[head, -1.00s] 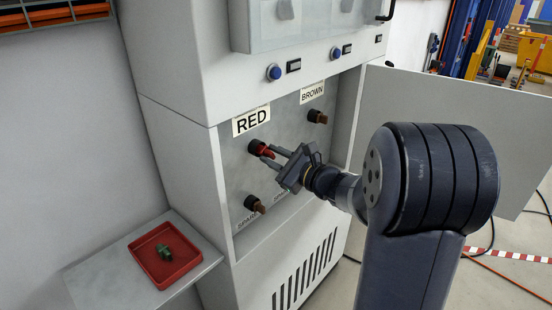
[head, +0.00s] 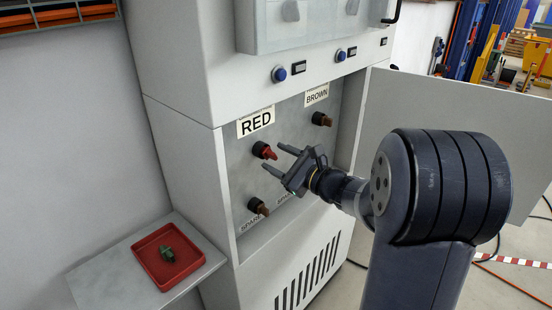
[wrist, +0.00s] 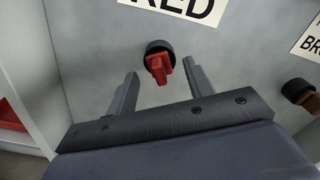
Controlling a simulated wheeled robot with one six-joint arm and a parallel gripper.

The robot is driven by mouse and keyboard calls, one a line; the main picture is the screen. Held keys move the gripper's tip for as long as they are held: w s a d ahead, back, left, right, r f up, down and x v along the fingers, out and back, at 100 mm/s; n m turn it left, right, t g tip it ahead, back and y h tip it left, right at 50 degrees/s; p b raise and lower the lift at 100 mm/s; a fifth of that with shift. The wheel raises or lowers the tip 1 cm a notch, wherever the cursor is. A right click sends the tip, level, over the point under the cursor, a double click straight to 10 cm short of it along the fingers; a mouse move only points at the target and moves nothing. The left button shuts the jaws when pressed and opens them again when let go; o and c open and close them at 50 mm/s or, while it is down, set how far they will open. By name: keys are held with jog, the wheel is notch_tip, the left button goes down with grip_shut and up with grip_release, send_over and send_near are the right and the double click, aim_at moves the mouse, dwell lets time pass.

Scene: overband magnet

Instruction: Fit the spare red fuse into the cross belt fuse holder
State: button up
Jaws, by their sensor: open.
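A red fuse (head: 268,153) sits in the black holder (head: 259,148) under the RED label (head: 256,122) on the cabinet panel. In the wrist view the red fuse (wrist: 160,68) sticks out of its round black holder (wrist: 158,48), ahead of and between my fingertips. My gripper (head: 278,158) is open and empty, its fingers pointing at the panel, apart from the fuse. It also shows in the wrist view (wrist: 161,76). A brown fuse (head: 325,120) is in the holder under the BROWN label (head: 317,95). Another brown-tipped piece (head: 260,208) is in a lower holder near a SPARE label.
A red tray (head: 152,270) on a grey shelf (head: 92,280) at lower left holds a small green part (head: 167,254). The open cabinet door (head: 450,135) stands to the right. Blue buttons (head: 279,74) are above the recess.

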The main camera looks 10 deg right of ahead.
jog(key=b+v, duration=0.1)
jog(key=v, duration=0.8)
jog(key=shift+s+d+b, duration=0.2)
jog(key=shift+s+b, duration=0.1)
jog(key=p+x, duration=0.2)
jog(key=x, duration=0.8)
jog(key=shift+w+a, duration=0.2)
jog(key=shift+w, duration=0.1)
jog(key=shift+s+d, duration=0.2)
jog(key=shift+s, duration=0.1)
jog(key=shift+w+a, duration=0.1)
